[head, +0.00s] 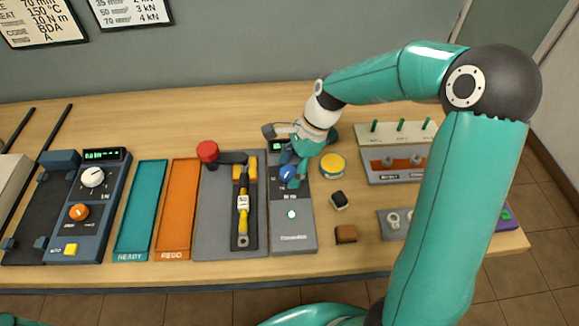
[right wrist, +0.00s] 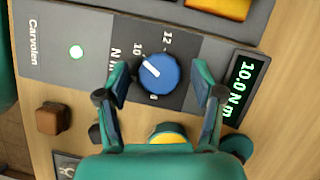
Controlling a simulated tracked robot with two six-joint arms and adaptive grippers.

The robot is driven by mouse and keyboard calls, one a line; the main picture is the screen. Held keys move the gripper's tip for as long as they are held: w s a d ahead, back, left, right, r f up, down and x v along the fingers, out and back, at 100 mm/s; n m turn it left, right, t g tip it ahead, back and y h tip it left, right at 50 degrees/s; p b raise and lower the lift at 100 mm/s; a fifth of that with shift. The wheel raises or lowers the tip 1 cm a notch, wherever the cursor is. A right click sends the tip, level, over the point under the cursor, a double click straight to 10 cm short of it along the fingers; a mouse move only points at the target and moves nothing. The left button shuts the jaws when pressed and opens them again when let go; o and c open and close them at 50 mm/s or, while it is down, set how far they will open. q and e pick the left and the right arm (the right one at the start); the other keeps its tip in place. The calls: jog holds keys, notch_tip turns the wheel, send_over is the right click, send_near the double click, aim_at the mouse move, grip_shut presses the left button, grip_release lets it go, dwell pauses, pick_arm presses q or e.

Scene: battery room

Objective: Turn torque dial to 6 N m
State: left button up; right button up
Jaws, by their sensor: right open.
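The torque dial is a round blue knob (right wrist: 159,74) with a white mark, on a grey tester panel (head: 292,238). In the right wrist view its mark points towards the printed 10. The tester's display (right wrist: 240,88) reads 10.0 N m in green. My right gripper (right wrist: 161,80) is open, with one finger on each side of the dial; I cannot tell whether they touch it. In the head view the dial (head: 288,173) is partly hidden by the right gripper (head: 291,164). My left gripper is out of view.
A yellow torque wrench (head: 243,205) lies in a holder left of the panel, with a red knob (head: 207,151) behind. A yellow round tin (head: 332,165), a black block (head: 338,200) and a brown block (head: 346,234) stand right of it. Teal (head: 141,212) and orange (head: 177,210) trays lie farther left.

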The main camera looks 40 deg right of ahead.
jog(key=c, duration=1.1)
jog(key=shift+c, duration=0.2)
